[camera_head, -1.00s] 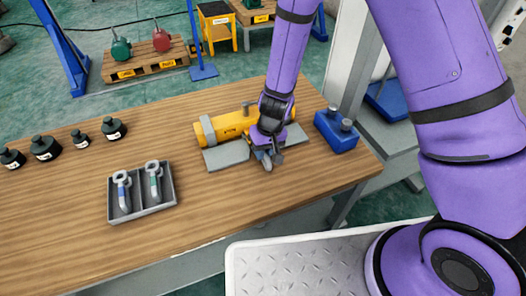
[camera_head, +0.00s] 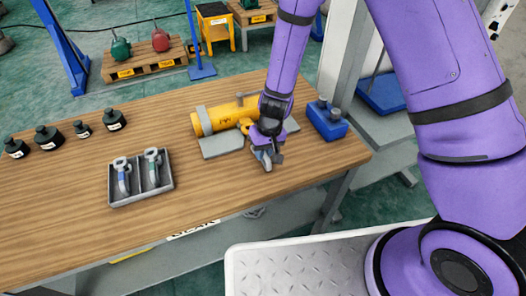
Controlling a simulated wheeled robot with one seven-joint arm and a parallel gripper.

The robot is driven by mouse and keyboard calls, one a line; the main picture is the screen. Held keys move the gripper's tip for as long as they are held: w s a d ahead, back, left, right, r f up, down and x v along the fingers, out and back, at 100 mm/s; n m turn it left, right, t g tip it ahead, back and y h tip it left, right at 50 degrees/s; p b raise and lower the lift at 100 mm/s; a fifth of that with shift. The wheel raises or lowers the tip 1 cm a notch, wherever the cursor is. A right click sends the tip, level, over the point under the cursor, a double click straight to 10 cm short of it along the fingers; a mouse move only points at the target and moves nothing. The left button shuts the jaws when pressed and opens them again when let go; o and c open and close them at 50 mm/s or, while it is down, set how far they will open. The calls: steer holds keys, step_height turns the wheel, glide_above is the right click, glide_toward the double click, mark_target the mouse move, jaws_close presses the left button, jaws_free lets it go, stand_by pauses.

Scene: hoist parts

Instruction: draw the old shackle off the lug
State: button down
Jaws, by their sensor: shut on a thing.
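A yellow hoist body (camera_head: 222,115) lies on a grey plate (camera_head: 221,144) on the workbench. Its yellow lug (camera_head: 245,125) shows just left of my wrist. My gripper (camera_head: 267,160) points down in front of the hoist's right part, over the near side of the plate. It is shut on the old shackle, a small grey piece that the jaws mostly hide. I cannot tell whether the shackle is fully clear of the lug.
A grey two-compartment tray (camera_head: 142,203) holds a blue-marked shackle (camera_head: 123,178) and a green-marked shackle (camera_head: 153,169). Several black weights (camera_head: 48,138) stand at the left. A blue block (camera_head: 328,122) with grey pins stands at the right. The bench's near middle is clear.

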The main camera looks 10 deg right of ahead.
steer(key=c, duration=1)
jaws_free()
steer(key=shift+c, duration=0.2)
steer(key=shift+r, duration=0.1)
step_height(320, 180, up, 10)
steer(key=d, duration=0.2)
steer(key=shift+w+r, duration=0.2)
steer(key=shift+w, duration=0.1)
